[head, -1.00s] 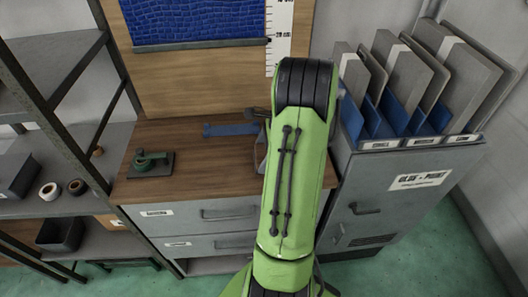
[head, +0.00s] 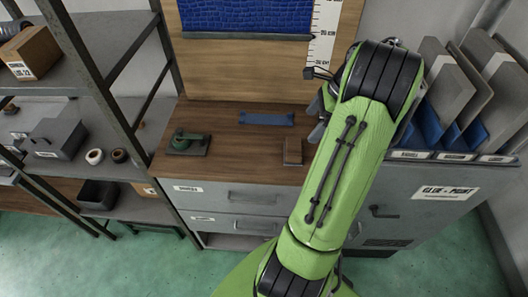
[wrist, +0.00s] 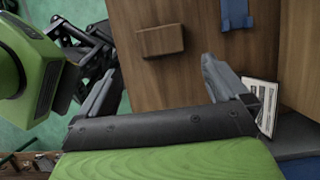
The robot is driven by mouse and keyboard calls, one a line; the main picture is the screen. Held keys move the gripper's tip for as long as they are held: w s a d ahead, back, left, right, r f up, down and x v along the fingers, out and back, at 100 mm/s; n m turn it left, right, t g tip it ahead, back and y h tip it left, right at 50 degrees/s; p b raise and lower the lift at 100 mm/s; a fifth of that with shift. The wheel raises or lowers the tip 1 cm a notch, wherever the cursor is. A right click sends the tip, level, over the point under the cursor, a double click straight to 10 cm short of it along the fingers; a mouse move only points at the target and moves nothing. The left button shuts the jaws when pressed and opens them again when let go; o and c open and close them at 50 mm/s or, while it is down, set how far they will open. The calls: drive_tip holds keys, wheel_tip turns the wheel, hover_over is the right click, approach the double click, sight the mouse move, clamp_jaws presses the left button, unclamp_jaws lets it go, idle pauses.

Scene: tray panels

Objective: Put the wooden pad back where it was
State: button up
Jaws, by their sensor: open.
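A small brown wooden pad (head: 292,151) lies on the wooden bench top (head: 225,140), near its front edge and just left of my arm. In the wrist view the wooden pad (wrist: 160,40) lies beyond my open fingers, on the wood. My gripper (wrist: 160,67) is open, with its two fingers spread wide and nothing between them. The pad is apart from both fingertips. In the head view my arm hides most of the gripper.
A blue strip (head: 266,118) lies behind the pad. A grey cabinet (head: 425,205) with upright panels is at the right. Shelving (head: 75,110) stands at the left. The middle of the bench is clear.

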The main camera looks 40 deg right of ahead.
drive_tip(key=w+a+r+n+h, duration=0.1)
drive_tip(key=w+a+r+n, duration=0.1)
drive_tip(key=a+r+n, duration=0.3)
drive_tip(key=w+a+r+n, duration=0.1)
drive_tip(key=w+a+n, duration=0.15)
drive_tip(key=a, duration=0.55)
drive_tip(key=w+a+r+n+h, duration=0.1)
drive_tip(key=w+a+r+n, duration=0.1)
drive_tip(key=a+r+n, duration=0.3)
drive_tip(key=s+a+f+n+t, duration=0.1)
drive_tip(key=s+a+n+t, duration=0.1)
drive_tip(key=s+a+n, duration=0.9)
drive_tip(key=a+n, duration=0.4)
drive_tip(key=shift+s+a+h, duration=0.35)
drive_tip(key=shift+s+h, duration=0.05)
drive_tip(key=shift+f, duration=0.1)
drive_tip(key=shift+c, duration=0.2)
